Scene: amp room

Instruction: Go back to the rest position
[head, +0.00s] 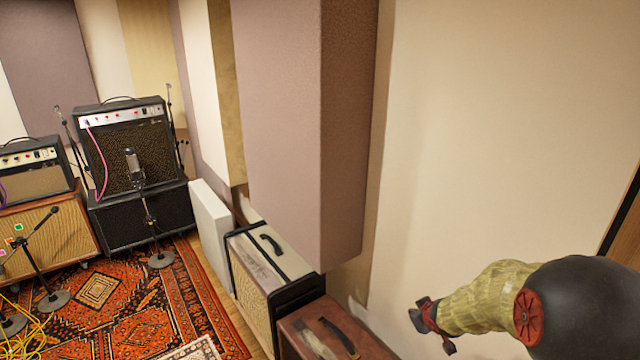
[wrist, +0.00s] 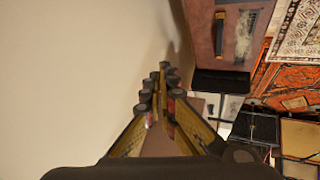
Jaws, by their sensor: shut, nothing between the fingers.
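My gripper (head: 432,322) is at the lower right of the head view, at the end of my arm, in front of the pale wall. In the wrist view my gripper (wrist: 161,76) points away from the camera, with its fingertips together. Nothing is between the fingers. It is in the air and touches nothing that I can see. The wall is on its left in the wrist view and the brown amp case is up and to its right.
A brown amp case (head: 318,335) and a cream amp (head: 268,262) stand along the wall (head: 500,130). An acoustic panel (head: 285,120) juts out above them. Amps, microphone stands (head: 150,215) and yellow cables (head: 25,335) stand or lie left. The patterned rug (head: 130,310) has open floor.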

